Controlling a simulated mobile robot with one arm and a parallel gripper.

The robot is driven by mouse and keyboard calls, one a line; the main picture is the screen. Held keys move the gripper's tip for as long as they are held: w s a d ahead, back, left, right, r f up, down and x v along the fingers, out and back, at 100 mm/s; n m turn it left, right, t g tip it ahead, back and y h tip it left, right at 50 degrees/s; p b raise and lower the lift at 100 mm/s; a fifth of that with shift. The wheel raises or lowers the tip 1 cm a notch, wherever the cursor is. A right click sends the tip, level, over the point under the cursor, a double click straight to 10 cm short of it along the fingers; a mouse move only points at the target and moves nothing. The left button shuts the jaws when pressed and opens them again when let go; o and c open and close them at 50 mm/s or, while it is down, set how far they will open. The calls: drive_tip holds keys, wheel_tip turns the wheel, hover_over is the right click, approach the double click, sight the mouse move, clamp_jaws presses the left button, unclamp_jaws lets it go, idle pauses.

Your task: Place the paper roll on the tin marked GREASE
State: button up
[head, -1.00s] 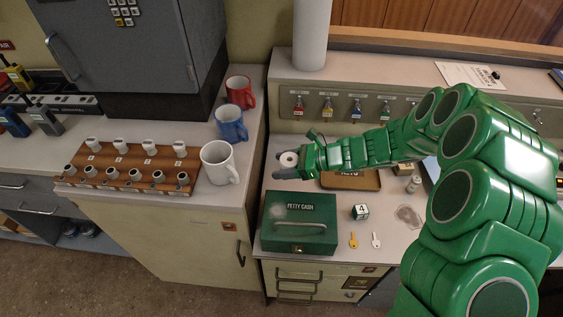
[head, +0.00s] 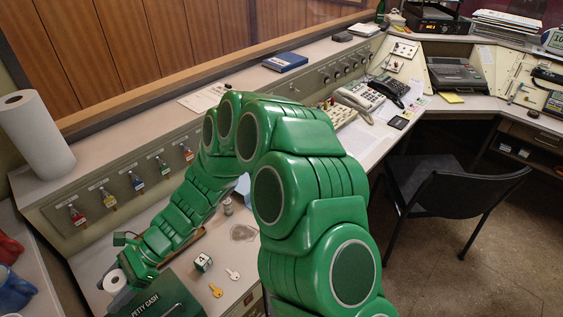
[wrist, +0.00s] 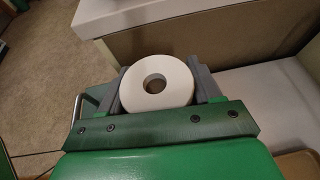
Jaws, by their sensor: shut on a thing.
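My gripper (head: 120,275) is shut on a small white paper roll (wrist: 180,82), gripped between grey fingers in the wrist view. The roll's round face with its central hole points towards the wrist camera. In the head view the roll (head: 108,286) shows at the lower left, beside the petty cash box. Whether it is clear of the worktop I cannot tell. I see no tin marked GREASE in the present views.
A green petty cash box (head: 165,301) stands close to the gripper. A numbered cube (head: 203,262) and keys (head: 216,290) lie right of it. A tall white paper towel roll (head: 35,138) stands on the shelf behind. A black chair (head: 440,183) stands at right.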

drive_tip(key=w+d+r+m+t+y, duration=0.2)
drive_tip(key=w+d+m+t, duration=0.25)
drive_tip(key=w+d, duration=0.95)
drive_tip(key=w+d+r+m+t+y, duration=0.15)
drive_tip(key=w+d+m+t, duration=0.3)
drive_tip(key=w+d, duration=0.95)
drive_tip(key=w+d+r+m+t+h, duration=0.1)
drive_tip(key=w+d+m+t, duration=0.3)
drive_tip(key=d, duration=0.7)
drive_tip(key=w+d+r+m+t+h, duration=0.1)
drive_tip(key=w+d+r+t+h, duration=0.1)
drive_tip(key=w+d, duration=0.65)
drive_tip(key=w+d+r+m+t+h, duration=0.1)
drive_tip(key=w+d+m+t, duration=0.15)
drive_tip(key=d, duration=1.15)
drive_tip(key=shift+m+t, duration=0.35)
drive_tip(key=shift+t, duration=0.1)
drive_tip(key=shift+w+d+f, duration=0.4)
drive_tip(key=shift+w+f, duration=1.3)
drive_tip(key=shift+w, duration=0.6)
drive_tip(key=shift+w+d+f, duration=0.45)
drive_tip(key=shift+w+f, duration=1.3)
drive_tip(key=shift+w, duration=0.55)
drive_tip(key=shift+w+d+f, duration=0.4)
drive_tip(key=shift+w+f, duration=1.3)
drive_tip(key=shift+w, duration=0.6)
drive_tip(key=shift+f, duration=1.45)
drive_tip(key=shift+f, duration=0.15)
